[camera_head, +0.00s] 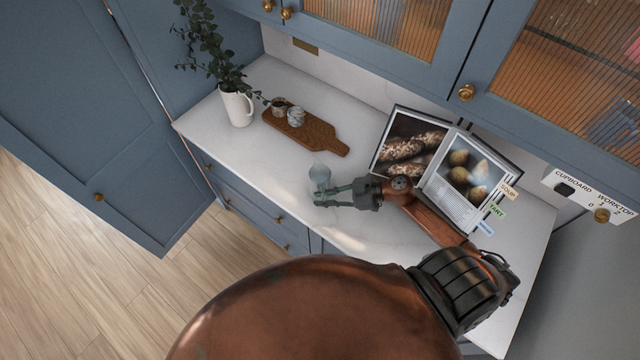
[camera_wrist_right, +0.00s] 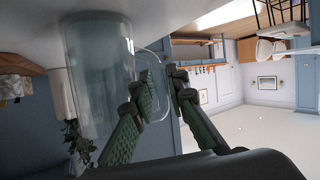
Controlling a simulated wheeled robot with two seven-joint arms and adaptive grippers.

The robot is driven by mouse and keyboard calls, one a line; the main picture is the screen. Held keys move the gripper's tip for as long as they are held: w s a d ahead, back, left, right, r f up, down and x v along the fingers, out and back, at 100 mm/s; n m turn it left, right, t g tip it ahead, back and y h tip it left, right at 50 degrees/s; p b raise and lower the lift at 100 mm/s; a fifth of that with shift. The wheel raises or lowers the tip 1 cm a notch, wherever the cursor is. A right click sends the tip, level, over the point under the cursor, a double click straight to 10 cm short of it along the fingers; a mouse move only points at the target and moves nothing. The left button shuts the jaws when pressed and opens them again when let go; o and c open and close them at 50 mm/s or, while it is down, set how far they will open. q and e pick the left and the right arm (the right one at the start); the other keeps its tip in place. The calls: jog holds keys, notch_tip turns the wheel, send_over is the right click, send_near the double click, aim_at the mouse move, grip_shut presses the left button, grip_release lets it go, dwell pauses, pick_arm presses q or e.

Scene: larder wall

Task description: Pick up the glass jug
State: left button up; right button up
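The clear glass jug (camera_head: 319,175) stands on the white worktop near its front edge. It fills the left part of the right wrist view (camera_wrist_right: 97,75), where it looks tilted because the camera is rolled. Its thin glass handle (camera_wrist_right: 166,108) faces my right gripper (camera_head: 322,196). In the right wrist view the gripper's two green-padded fingers (camera_wrist_right: 162,80) are apart, one in front of the handle loop and one beyond it. The handle shows in the gap between them, and I see no firm contact. My left gripper is not in view.
A wooden board (camera_head: 318,138) with two small cups stands behind the jug. A white vase (camera_head: 237,108) with leafy stems is at the left. An open cookbook (camera_head: 455,185) stands near my right forearm. Blue wall cupboards (camera_head: 385,55) hang above; worktop left of the jug is clear.

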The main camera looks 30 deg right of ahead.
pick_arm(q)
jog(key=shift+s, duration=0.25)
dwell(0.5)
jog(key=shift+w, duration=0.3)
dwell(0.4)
